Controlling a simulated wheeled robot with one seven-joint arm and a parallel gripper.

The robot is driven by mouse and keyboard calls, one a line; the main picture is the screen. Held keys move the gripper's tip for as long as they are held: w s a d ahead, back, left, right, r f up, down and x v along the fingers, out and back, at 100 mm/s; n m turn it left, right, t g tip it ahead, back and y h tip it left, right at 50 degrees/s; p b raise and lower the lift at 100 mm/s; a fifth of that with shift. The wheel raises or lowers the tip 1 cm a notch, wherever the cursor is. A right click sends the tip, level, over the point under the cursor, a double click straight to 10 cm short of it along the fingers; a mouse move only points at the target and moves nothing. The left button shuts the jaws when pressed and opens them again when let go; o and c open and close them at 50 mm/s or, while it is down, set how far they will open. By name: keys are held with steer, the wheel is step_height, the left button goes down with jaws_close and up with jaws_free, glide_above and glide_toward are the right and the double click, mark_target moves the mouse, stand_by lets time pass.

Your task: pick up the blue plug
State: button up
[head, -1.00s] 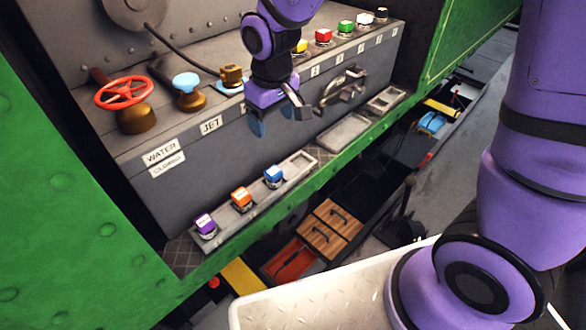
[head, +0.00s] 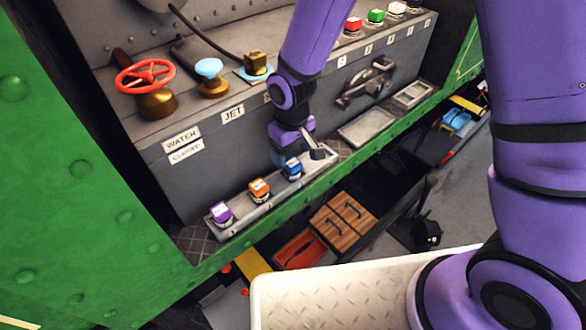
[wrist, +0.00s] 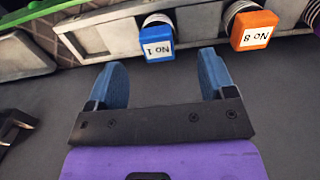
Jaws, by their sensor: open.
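The blue plug (head: 292,168) sits upright in the long grey tray (head: 241,222) on the ledge, at the right of the row of plugs. In the wrist view the blue plug (wrist: 157,38) carries the label No 1 and lies just beyond the space between my fingertips. My gripper (wrist: 160,72) is open and empty, its two blue fingers apart. In the head view my gripper (head: 296,152) hangs right by the blue plug and partly covers the area behind it; the exact gap cannot be told there.
An orange plug (head: 259,189), labelled No 8 in the wrist view (wrist: 254,29), and a purple plug (head: 220,213) stand to the left in the same tray. A metal lever handle (head: 366,82) is on the panel to the right. An empty shallow tray (head: 366,128) lies on the ledge.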

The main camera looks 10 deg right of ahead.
mark_target(292, 162)
steer(key=shift+w+d+f, duration=0.1)
steer(key=shift+f, duration=2.5)
steer(key=c, duration=1.3)
steer(key=shift+o, duration=0.2)
steer(key=shift+r, duration=0.1)
